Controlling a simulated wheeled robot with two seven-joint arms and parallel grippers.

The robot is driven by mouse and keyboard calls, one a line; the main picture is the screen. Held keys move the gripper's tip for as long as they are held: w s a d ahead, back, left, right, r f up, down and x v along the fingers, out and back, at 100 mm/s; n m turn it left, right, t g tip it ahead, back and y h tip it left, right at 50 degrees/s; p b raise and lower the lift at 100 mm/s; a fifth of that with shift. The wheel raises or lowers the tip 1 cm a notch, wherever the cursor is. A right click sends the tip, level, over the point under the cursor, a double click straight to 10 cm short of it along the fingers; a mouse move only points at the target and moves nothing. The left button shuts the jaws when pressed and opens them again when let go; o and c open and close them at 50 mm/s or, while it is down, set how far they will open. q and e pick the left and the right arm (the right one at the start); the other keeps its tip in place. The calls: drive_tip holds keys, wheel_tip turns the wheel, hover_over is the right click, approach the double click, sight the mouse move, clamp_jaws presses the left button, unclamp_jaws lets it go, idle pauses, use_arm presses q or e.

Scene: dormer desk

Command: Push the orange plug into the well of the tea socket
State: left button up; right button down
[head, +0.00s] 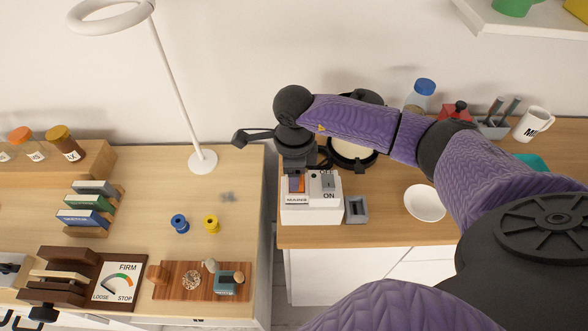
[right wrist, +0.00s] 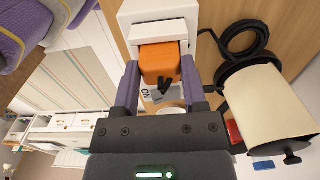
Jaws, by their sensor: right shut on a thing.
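The orange plug (right wrist: 160,62) is between the two purple-grey fingers of my right gripper (right wrist: 160,85), which is shut on it. A black cord stub sticks out of the plug's near side. The plug's far end meets the white housing of the tea socket (right wrist: 158,14); I cannot tell how deep it sits in the well. In the head view the white socket box (head: 312,214), marked MAINS and ON, stands at the right desk's left edge. A bit of orange plug (head: 297,185) shows on its left part, below my right gripper (head: 296,168). My left gripper is not in view.
A cream kettle-like vessel (right wrist: 267,100) with a black cord (right wrist: 245,38) stands close by the gripper. A small grey tray (head: 356,209) sits right of the socket, and a white bowl (head: 424,203) farther right. A gap separates the two desks.

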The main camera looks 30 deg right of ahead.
drive_tip(key=shift+c, duration=0.3)
unclamp_jaws()
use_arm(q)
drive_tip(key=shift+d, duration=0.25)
use_arm(e)
wheel_tip(320, 180, up, 9)
drive_tip(key=shift+r+p, duration=0.1)
drive_tip(key=shift+p, duration=0.3)
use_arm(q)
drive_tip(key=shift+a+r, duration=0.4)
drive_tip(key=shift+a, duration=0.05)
use_arm(e)
drive_tip(key=shift+r, duration=0.4)
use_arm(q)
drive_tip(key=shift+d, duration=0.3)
